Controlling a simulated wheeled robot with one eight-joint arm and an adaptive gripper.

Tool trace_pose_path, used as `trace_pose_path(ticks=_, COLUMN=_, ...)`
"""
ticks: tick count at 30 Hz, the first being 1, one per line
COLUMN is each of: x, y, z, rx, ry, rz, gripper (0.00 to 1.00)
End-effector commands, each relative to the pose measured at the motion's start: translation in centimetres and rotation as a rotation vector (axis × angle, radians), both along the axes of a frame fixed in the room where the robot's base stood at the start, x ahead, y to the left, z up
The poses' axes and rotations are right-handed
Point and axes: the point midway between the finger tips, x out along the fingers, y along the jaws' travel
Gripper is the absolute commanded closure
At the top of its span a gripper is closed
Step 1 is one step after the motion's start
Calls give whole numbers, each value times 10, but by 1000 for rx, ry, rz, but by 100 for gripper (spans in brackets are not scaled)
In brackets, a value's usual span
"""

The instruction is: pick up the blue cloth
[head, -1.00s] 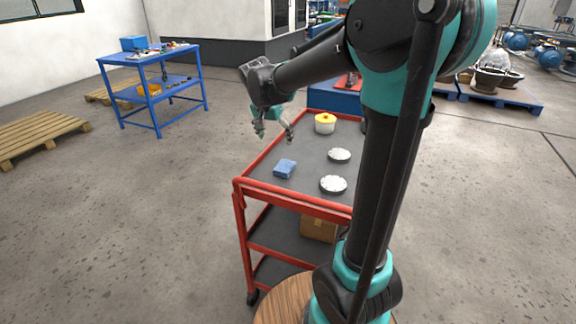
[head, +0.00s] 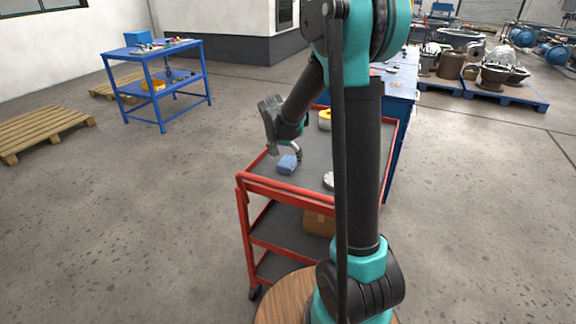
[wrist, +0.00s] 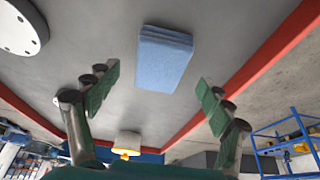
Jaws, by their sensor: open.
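The blue cloth (head: 287,164) is a small folded block lying on the dark top shelf of a red cart (head: 300,187). In the wrist view the cloth (wrist: 165,57) lies flat at the upper middle, beyond the fingertips and roughly between their lines. My gripper (head: 286,150) is above the cart top, just over the cloth in the head view. In the wrist view my gripper (wrist: 157,95) is open and empty, with its two green-padded fingers wide apart. I cannot tell the exact height above the cloth.
A yellow-lidded white tub (head: 324,120) stands behind the cloth, and a white round flange (head: 329,180) lies to its right, partly hidden by my arm. The cart has a raised red rim. A blue table (head: 155,75) stands at the back left.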

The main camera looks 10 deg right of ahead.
Motion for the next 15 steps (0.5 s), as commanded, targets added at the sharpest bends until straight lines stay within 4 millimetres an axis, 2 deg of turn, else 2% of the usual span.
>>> trace_pose_path(ticks=1, x=2, y=-2, z=-8, rx=0, ry=0, rz=-1, gripper=20)
trace_pose_path(ticks=6, x=8, y=-6, z=-23, rx=0, ry=0, rz=-1, gripper=20)
trace_pose_path(ticks=15, x=8, y=-6, z=-26, rx=0, ry=0, rz=-1, gripper=20)
